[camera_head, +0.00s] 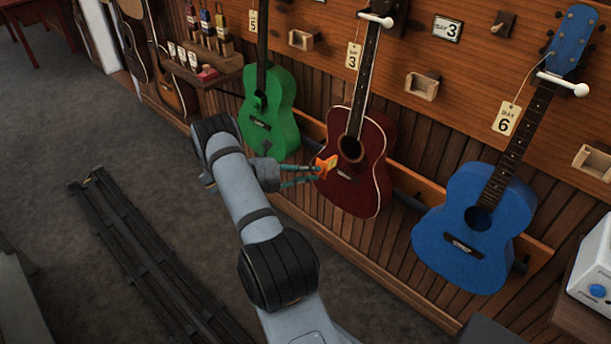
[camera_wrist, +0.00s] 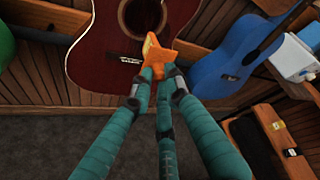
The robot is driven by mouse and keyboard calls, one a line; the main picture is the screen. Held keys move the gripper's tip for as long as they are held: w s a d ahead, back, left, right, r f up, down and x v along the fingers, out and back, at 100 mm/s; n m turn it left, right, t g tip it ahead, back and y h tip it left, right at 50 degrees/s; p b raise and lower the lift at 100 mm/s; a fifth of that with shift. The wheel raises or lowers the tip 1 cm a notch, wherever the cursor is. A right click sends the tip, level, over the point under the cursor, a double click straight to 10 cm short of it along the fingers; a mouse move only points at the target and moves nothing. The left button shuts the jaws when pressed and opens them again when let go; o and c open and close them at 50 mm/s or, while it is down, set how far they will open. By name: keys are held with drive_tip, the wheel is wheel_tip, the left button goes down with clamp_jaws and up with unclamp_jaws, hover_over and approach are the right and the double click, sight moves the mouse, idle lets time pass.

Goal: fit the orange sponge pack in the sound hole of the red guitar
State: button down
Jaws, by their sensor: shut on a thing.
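The red guitar (camera_head: 358,160) hangs on the wall between a green and a blue guitar. Its dark round sound hole (camera_head: 351,148) faces out; the sound hole also shows at the top of the wrist view (camera_wrist: 141,17). My gripper (camera_head: 315,170) is shut on the orange sponge pack (camera_head: 326,165), which sits at the fingertips in front of the guitar's lower body. In the wrist view, the pack (camera_wrist: 155,51) overlaps the lower edge of the sound hole and the area by the bridge. Whether it touches the guitar I cannot tell.
The green guitar (camera_head: 269,112) hangs to the left and the blue guitar (camera_head: 476,224) to the right. A tag (camera_head: 353,56) hangs beside the red guitar's neck. Small wooden holders (camera_head: 422,87) stick out from the wall.

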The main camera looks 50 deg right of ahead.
sight(335, 157)
drive_tip(key=shift+s+d+f+b, duration=0.1)
drive_tip(key=shift+d+f+b, duration=0.2)
drive_tip(key=shift+d+b, duration=1.25)
drive_tip(key=shift+s+d+f+b, duration=0.15)
drive_tip(key=shift+d+f+b, duration=0.35)
drive_tip(key=shift+d, duration=2)
drive_tip(key=shift+s+d+f+b, duration=0.15)
drive_tip(key=shift+d+b, duration=1)
drive_tip(key=shift+d, duration=1.4)
drive_tip(key=c, duration=1.6)
unclamp_jaws()
drive_tip(key=shift+o, duration=1.3)
drive_tip(key=shift+o, duration=1.1)
drive_tip(key=shift+a+r, duration=0.1)
